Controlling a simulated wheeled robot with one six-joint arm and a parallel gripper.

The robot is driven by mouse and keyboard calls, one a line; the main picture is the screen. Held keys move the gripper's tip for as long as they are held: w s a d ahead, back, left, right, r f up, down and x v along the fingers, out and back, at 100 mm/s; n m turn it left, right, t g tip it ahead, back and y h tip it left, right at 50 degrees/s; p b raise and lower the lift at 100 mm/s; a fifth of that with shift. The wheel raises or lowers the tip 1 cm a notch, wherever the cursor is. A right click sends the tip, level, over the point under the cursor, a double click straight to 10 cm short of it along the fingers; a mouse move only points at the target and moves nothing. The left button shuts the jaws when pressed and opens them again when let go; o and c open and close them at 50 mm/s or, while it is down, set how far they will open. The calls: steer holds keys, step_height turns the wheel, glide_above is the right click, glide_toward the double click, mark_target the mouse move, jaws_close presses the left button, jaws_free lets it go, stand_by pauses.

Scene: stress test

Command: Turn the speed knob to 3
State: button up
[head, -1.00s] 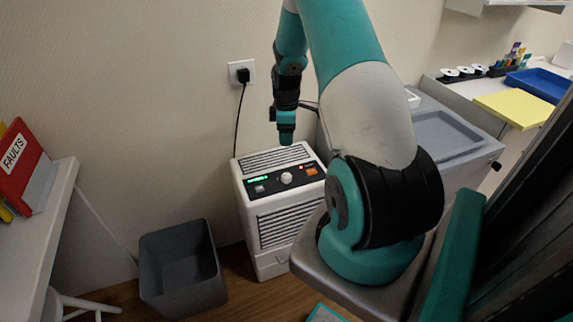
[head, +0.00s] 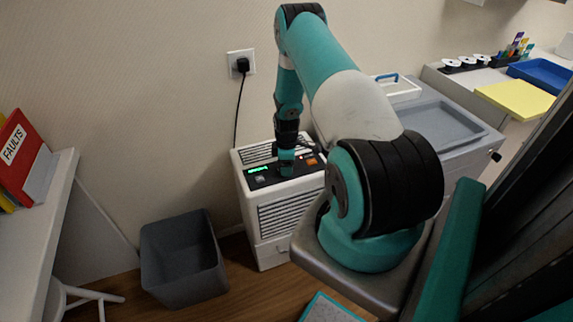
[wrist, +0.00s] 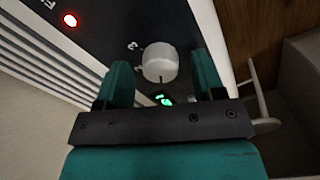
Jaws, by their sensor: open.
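The speed knob (wrist: 160,63) is a pale round knob on a dark control panel (wrist: 105,25). The panel is on top of a white vented machine (head: 291,215). My gripper (head: 286,168) points down at the panel in the head view and hides the knob there. In the wrist view my open gripper (wrist: 161,60) has one finger on each side of the knob, with visible gaps. I cannot tell whether the fingertips are low enough to be level with it. The knob's setting is not readable.
The panel also has a green display (head: 258,169), a grey switch (head: 260,180), an orange switch (head: 312,161) and a red light (wrist: 70,20). A grey bin (head: 183,262) stands left of the machine. A wall socket (head: 241,63) is behind, and a grey cart (head: 470,151) is at right.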

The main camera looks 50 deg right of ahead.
steer(key=shift+f, duration=0.15)
steer(key=c, duration=0.9)
